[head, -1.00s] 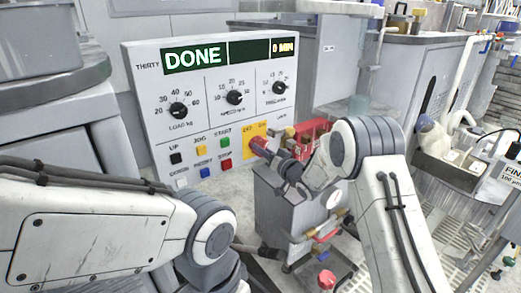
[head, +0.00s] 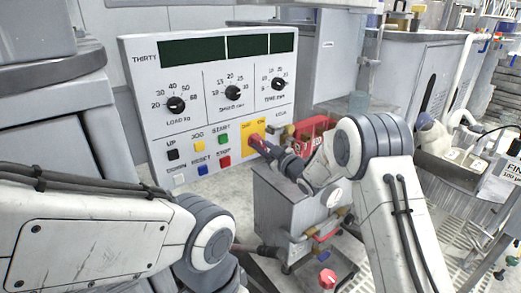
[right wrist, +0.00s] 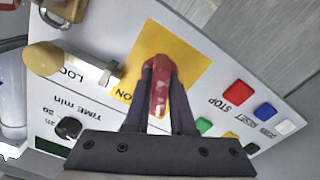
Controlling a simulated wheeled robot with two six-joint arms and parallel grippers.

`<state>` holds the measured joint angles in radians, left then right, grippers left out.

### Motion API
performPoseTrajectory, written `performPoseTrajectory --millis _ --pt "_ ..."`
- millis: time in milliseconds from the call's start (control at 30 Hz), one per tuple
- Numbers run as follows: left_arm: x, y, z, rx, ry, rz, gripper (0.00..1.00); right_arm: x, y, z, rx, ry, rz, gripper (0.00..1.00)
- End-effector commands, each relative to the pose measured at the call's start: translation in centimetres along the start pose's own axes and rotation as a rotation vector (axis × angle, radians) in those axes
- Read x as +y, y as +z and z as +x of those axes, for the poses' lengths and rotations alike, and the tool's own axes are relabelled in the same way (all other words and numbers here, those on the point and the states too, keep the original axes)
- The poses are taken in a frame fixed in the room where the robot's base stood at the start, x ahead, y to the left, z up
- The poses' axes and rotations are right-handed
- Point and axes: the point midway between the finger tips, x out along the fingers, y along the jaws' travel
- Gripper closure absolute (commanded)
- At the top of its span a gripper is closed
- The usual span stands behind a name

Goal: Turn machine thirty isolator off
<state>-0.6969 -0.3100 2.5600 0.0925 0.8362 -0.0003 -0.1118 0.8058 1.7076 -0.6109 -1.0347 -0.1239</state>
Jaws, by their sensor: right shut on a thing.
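The machine panel marked THIRTY (head: 210,105) stands in front of me, and its display windows (head: 192,50) are dark. The red isolator handle (head: 257,141) sits on a yellow plate (head: 247,147) at the panel's lower right. My right gripper (head: 263,145) is at the handle. In the right wrist view the gripper (right wrist: 160,95) is shut on the red handle (right wrist: 158,70), over the yellow plate (right wrist: 190,58), where the word ON shows partly. The handle's exact angle is hard to tell. My left arm comes in at the lower left, and its gripper is out of sight.
Coloured push buttons (head: 203,149) and dials (head: 232,93) lie left of and above the isolator. A brass-coloured knob with a metal stem (right wrist: 45,58) is beside it.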

Motion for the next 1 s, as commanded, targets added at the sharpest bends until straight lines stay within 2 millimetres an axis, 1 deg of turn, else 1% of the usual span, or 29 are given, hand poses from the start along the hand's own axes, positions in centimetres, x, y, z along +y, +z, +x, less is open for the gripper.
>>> performPoseTrajectory --millis 33,200,400,633,1000 --pt "0.0 0.0 0.5 0.000 0.000 0.000 0.16 -0.2 0.2 0.0 0.000 -0.002 -0.038 1.00" --pt "-0.1 0.1 1.1 0.000 0.000 0.000 0.16 -0.1 0.2 0.0 0.000 -0.003 -0.162 1.00" --pt "-0.1 0.1 1.6 0.000 0.000 0.000 0.16 -0.1 0.1 0.0 0.001 -0.004 -0.264 1.00" --pt "-0.1 0.1 1.9 0.000 0.000 0.000 0.16 -0.1 0.0 0.0 0.001 -0.005 -0.322 1.00" --pt "-0.1 0.1 1.9 0.000 0.000 0.000 0.16 -0.1 0.0 0.0 0.000 -0.006 -0.336 1.00"
